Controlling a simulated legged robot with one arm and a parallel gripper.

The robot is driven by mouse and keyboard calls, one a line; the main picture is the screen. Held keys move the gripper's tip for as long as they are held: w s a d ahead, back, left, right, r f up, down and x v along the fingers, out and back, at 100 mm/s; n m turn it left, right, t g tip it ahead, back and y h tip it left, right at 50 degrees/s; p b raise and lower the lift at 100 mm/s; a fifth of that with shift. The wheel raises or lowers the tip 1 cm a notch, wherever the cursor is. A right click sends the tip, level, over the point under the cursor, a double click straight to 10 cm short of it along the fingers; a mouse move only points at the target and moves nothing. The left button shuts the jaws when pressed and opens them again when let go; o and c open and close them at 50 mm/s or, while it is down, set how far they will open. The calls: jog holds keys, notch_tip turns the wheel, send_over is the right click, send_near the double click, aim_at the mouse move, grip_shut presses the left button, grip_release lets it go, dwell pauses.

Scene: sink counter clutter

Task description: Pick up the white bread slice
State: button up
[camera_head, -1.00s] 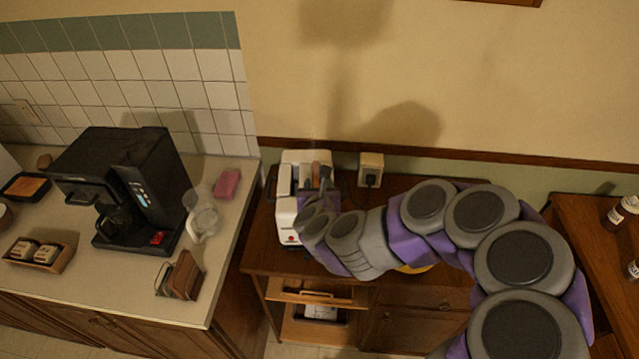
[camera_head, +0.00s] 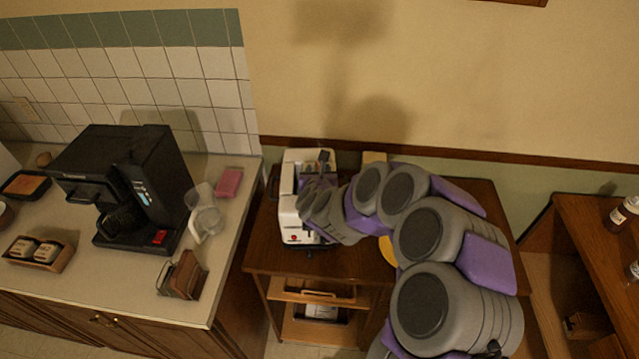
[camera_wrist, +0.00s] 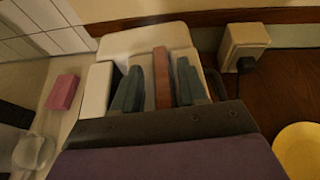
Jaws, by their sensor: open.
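A brown-edged bread slice (camera_wrist: 163,78) stands upright at the white toaster (camera_wrist: 140,42) in the wrist view. My gripper (camera_wrist: 158,82) is open, with its dark teal fingers on either side of the slice. I cannot tell whether the fingers touch it. In the head view, the toaster (camera_head: 297,232) stands on the wooden cabinet, and my gripper (camera_head: 318,168) is over its top. The slice is not clearly visible there, as my gripper and wrist cover most of that area.
A socket box with a plug (camera_wrist: 243,45) is right of the toaster. A yellow plate (camera_wrist: 302,150) lies on the cabinet (camera_head: 345,262), partly behind my arm. On the left counter are a coffee machine (camera_head: 125,185), a glass jug (camera_head: 205,215) and a pink sponge (camera_head: 228,182).

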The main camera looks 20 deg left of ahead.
jog(key=shift+a+f, duration=0.2)
jog(key=shift+a, duration=0.1)
jog(key=shift+d, duration=0.2)
jog(key=shift+c, duration=0.8)
jog(key=shift+d+f, duration=0.1)
jog(key=shift+d, duration=0.05)
grip_shut()
